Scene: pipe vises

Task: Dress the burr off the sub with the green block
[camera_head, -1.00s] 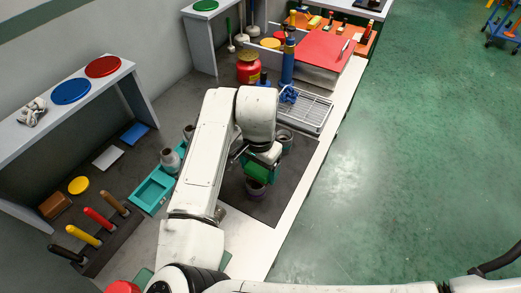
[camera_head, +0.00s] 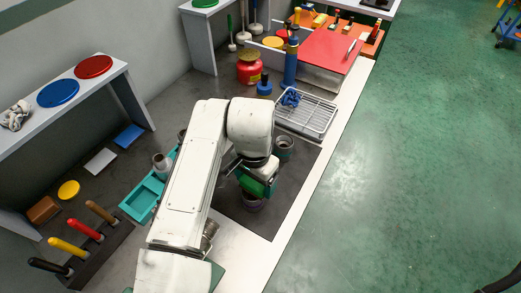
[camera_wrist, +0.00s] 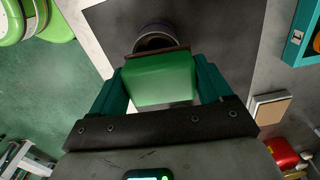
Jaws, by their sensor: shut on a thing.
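My gripper (camera_head: 258,182) is over the dark mat and shut on the green block (camera_head: 262,189). In the wrist view the gripper (camera_wrist: 160,85) has its teal fingers on either side of the green block (camera_wrist: 160,78), which has a brown strip along its far edge. A short dark round piece with a purplish band, seemingly the sub (camera_head: 251,204), stands on the mat just below the block. The sub (camera_wrist: 155,37) also shows in the wrist view, its open mouth beyond the block's far edge. I cannot tell whether block and sub touch. The burr is too small to make out.
A grey round fitting (camera_head: 284,146) stands on the dark mat (camera_head: 292,190) behind the gripper. A wire rack (camera_head: 308,113) lies beyond it. A teal tray (camera_head: 143,200) and a rack of colored handles (camera_head: 100,245) are at left. The bench's front strip (camera_head: 307,197) is clear.

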